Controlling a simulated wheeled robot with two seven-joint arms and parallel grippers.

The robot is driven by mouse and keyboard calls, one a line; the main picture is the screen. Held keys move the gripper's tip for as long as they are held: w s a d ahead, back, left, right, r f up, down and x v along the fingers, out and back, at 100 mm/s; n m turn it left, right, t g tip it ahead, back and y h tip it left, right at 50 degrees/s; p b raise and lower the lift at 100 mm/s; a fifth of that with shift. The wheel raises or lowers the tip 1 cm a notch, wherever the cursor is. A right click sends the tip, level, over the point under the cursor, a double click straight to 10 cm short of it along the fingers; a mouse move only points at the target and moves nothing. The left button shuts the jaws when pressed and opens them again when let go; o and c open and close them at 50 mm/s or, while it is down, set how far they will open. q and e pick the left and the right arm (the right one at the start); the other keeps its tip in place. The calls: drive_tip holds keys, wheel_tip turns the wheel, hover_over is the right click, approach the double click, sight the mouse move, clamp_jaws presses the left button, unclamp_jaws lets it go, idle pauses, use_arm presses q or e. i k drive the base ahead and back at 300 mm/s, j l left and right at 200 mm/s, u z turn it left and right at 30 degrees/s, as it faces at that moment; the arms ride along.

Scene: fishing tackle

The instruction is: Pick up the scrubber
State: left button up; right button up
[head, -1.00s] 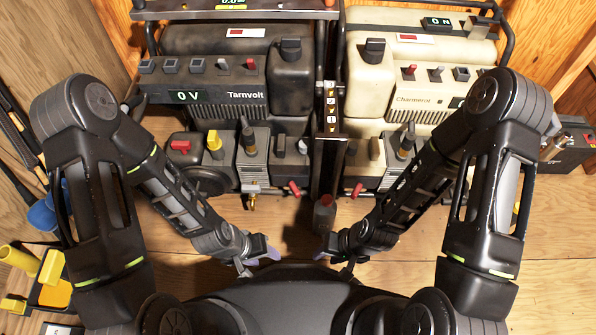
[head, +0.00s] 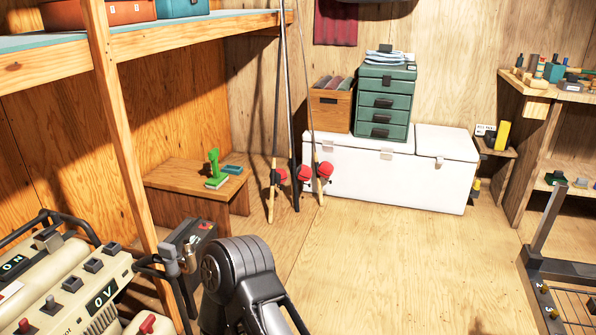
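A green object with an upright handle on a flat base (head: 214,168) stands on a low wooden bench (head: 180,180) left of centre in the head view. It may be the scrubber, but it is too small to be sure. A flat teal item (head: 233,170) lies beside it. Neither of my grippers is in view. Only an upper part of one of my arms shows at the bottom, well in front of the bench.
A cream generator (head: 70,290) and a dark box (head: 190,255) stand at lower left. Fishing rods (head: 290,110) lean right of the bench. A white chest (head: 390,177) carries green drawers (head: 385,105). Shelves (head: 550,90) stand at right. The middle floor is clear.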

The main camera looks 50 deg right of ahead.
sight(218, 179)
drive_tip(key=z, duration=1.2)
drive_tip(key=i+u, duration=0.1)
drive_tip(key=u, duration=0.35)
drive_tip(key=l+u, duration=0.15)
drive_tip(key=u, duration=0.3)
drive_tip(key=i+l+u, duration=0.1)
drive_tip(key=u, duration=0.35)
drive_tip(key=i+l+u, duration=0.2)
drive_tip(key=l+u, duration=0.2)
drive_tip(key=l, duration=0.5)
drive_tip(key=l+u, duration=0.35)
drive_tip(key=l, duration=0.55)
drive_tip(key=l+u, duration=0.4)
drive_tip(key=l, duration=0.5)
drive_tip(key=k+l, duration=0.1)
drive_tip(key=l, duration=1.35)
drive_tip(key=k+l, duration=0.15)
drive_tip(key=l, duration=0.6)
drive_tip(key=l+u, duration=0.1)
drive_tip(key=l, duration=0.6)
drive_tip(key=k, duration=0.05)
